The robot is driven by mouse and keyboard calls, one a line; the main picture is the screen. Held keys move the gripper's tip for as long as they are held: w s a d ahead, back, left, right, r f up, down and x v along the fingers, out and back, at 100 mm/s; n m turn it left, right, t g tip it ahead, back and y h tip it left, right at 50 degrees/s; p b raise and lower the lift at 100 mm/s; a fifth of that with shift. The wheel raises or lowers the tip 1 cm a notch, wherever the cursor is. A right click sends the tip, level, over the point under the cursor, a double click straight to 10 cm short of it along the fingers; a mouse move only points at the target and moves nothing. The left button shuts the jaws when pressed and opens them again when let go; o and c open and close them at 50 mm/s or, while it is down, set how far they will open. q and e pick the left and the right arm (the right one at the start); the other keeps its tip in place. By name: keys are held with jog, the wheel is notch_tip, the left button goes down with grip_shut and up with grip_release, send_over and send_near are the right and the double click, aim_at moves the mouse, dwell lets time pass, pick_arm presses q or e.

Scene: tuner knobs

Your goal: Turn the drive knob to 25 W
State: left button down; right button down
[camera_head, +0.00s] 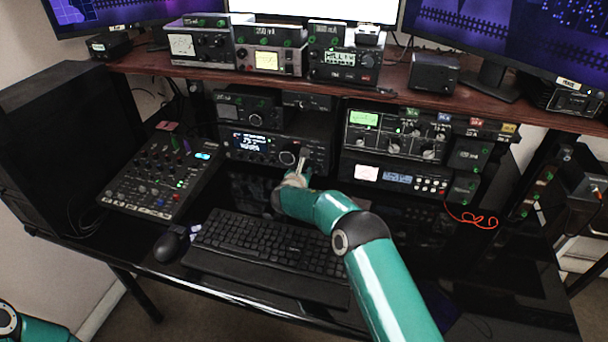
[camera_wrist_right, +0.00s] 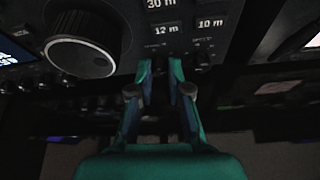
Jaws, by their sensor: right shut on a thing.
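My right gripper (camera_head: 303,158) is at the right part of the front panel of a black radio (camera_head: 262,148), below the wooden shelf. In the right wrist view the fingertips (camera_wrist_right: 160,68) are close together at the panel, below the "12 m" label. They are shut on a small knob, taken to be the drive knob; the fingers hide most of it. Its pointer and the 25 W mark cannot be read. A large round tuning knob (camera_wrist_right: 82,42) is to the left of the fingers, apart from them. My left gripper is out of view.
Another small knob (camera_wrist_right: 203,60) is close to the right of the fingers in the right wrist view. A keyboard (camera_head: 268,243) lies below my right arm, with a mixer (camera_head: 160,185) to the left. More radio units (camera_head: 395,130) stand to the right.

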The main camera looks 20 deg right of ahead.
jog(key=shift+f, duration=0.1)
dwell(0.4)
jog(key=c, duration=1.1)
grip_release()
jog(key=shift+s+a+r+n, duration=0.3)
jog(key=shift+s+a+r, duration=0.2)
jog(key=shift+s, duration=0.15)
jog(key=v, duration=1)
jog(key=shift+s+f, duration=0.1)
jog(key=shift+f, duration=0.05)
